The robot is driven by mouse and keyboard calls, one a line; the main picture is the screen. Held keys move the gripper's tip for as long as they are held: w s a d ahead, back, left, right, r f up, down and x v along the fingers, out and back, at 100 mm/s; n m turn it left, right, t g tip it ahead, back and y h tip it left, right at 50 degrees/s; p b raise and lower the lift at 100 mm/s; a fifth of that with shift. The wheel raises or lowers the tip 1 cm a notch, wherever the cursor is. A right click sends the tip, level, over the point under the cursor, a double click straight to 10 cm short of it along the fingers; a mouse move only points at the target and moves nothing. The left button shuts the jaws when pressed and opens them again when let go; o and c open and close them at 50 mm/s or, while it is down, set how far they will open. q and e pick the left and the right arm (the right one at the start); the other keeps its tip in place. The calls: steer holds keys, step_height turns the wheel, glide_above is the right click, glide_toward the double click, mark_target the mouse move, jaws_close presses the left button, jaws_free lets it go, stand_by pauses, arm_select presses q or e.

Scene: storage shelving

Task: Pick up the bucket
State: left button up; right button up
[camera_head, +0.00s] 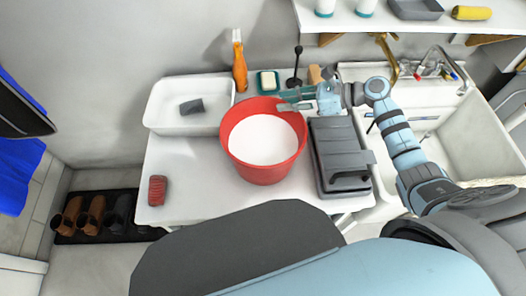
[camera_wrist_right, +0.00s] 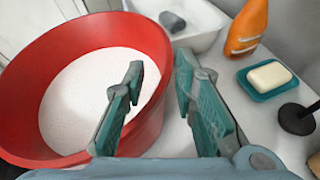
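A red bucket (camera_head: 264,172) stands upright on the white table, with white contents filling much of it. It also shows large at the left of the right wrist view (camera_wrist_right: 140,42). My right gripper (camera_head: 284,99) is open at the bucket's back right rim. In the wrist view its two teal fingers (camera_wrist_right: 160,95) are spread apart; the left finger overlaps the bucket's inside and the right finger is outside the wall. The rim passes between them, and I cannot tell whether either finger touches it. My left gripper is not in view.
A white basin (camera_head: 160,118) with a grey item stands at the back left. An orange bottle (camera_head: 239,66), soap on a teal dish (camera_head: 266,90) and a plunger (camera_head: 295,66) stand behind. A dark grey case (camera_head: 338,158) is close on the right. A red brush (camera_head: 157,190) lies front left.

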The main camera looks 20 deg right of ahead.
mark_target(274, 103)
steer(key=x, duration=0.4)
steer(key=shift+a+f, duration=0.1)
jaws_close()
